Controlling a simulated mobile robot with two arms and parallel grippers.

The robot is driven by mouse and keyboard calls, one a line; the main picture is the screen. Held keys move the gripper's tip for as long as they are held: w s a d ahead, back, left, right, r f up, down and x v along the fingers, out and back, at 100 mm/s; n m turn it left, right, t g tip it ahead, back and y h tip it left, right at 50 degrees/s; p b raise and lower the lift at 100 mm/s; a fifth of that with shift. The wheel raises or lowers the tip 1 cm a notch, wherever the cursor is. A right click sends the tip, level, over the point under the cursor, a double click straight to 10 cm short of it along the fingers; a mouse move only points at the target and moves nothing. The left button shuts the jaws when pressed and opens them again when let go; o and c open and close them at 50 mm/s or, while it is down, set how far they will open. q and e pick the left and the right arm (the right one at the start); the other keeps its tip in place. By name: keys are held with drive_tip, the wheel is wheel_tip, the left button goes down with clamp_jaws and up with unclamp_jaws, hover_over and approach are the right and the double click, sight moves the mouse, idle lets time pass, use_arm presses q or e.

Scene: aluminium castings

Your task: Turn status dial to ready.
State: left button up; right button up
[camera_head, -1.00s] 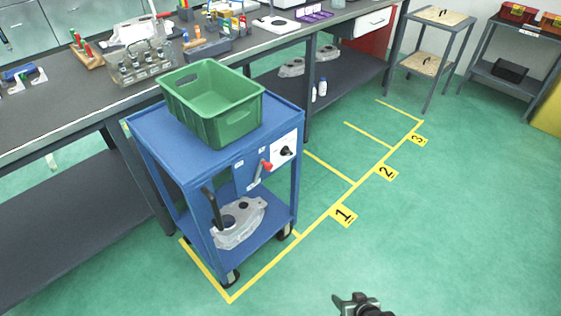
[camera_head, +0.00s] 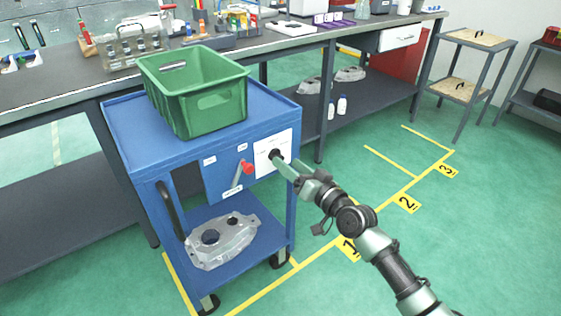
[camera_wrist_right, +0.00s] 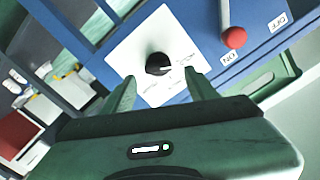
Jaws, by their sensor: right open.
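The status dial is a black knob (camera_head: 275,154) on a white plate (camera_head: 268,165) on the front panel of the blue cart (camera_head: 160,147). In the right wrist view the knob (camera_wrist_right: 158,64) lies between and beyond my right gripper's fingertips (camera_wrist_right: 158,88), with printed labels around it too small to read. My right gripper (camera_head: 288,166) is open and empty, its fingers pointing at the dial. In the head view the fingertips partly overlap the dial; I cannot tell whether they touch it. My left gripper is not in view.
A red-knobbed lever (camera_head: 247,168) sits left of the dial, near the ON label in the wrist view. A green crate (camera_head: 213,122) stands on the cart top and a metal casting (camera_head: 236,233) on its lower shelf.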

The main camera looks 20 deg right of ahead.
sight(282, 158)
drive_tip(key=x, duration=0.4)
drive_tip(key=shift+b, duration=0.3)
drive_tip(key=shift+f, duration=0.1)
clamp_jaws()
